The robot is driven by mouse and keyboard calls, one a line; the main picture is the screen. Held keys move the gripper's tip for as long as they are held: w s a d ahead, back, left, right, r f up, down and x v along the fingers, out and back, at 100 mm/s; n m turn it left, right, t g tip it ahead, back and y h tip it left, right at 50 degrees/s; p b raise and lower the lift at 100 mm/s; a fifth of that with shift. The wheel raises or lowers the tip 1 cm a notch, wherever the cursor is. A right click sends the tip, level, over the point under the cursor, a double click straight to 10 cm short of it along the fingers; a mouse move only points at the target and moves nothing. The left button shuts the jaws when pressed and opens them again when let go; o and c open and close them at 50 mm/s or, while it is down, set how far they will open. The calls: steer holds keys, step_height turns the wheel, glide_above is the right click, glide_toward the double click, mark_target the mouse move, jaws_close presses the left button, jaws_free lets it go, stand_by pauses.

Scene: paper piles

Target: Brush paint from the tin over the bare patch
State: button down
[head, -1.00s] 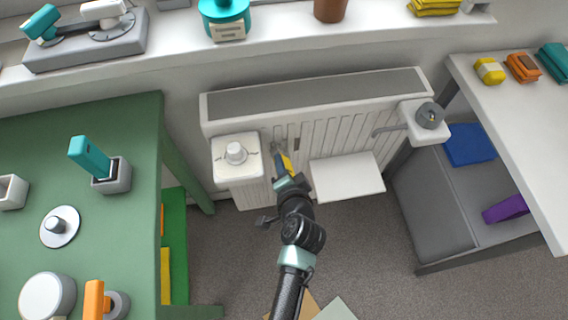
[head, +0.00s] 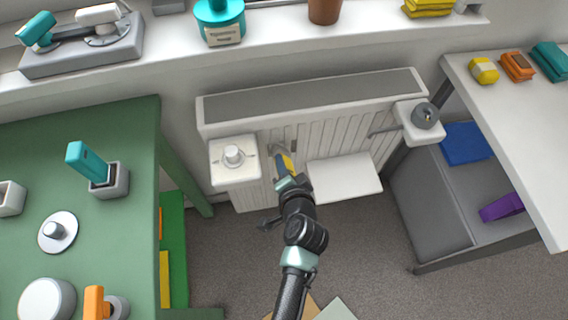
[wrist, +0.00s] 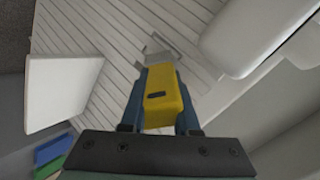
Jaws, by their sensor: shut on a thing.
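My gripper (head: 287,172) is shut on a yellow-handled brush (head: 289,162) in front of the ribbed white radiator (head: 340,139). In the wrist view the brush's yellow handle (wrist: 161,100) sits between the blue fingers, with its grey-white head pointing at the ribs. I cannot tell whether the head touches them. A small greyish mark beside the head in the head view may be the bare patch, partly hidden by the brush. A teal labelled pot (head: 221,24) stands on the windowsill; I cannot tell whether it is the paint tin.
A white box with a knob (head: 234,162) is close left of the gripper. A white shelf panel (head: 344,178) juts out right of it. A green table (head: 120,130) stands left, a white table (head: 515,130) right. Carpet between them is mostly free.

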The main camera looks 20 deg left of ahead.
steer(key=shift+w+d, duration=0.1)
steer(key=shift+d, duration=0.05)
steer(key=shift+s+a+p, duration=0.3)
steer(key=shift+s+a, duration=0.05)
steer(key=shift+a, duration=0.15)
stand_by(1.7)
steer(key=shift+f, duration=0.15)
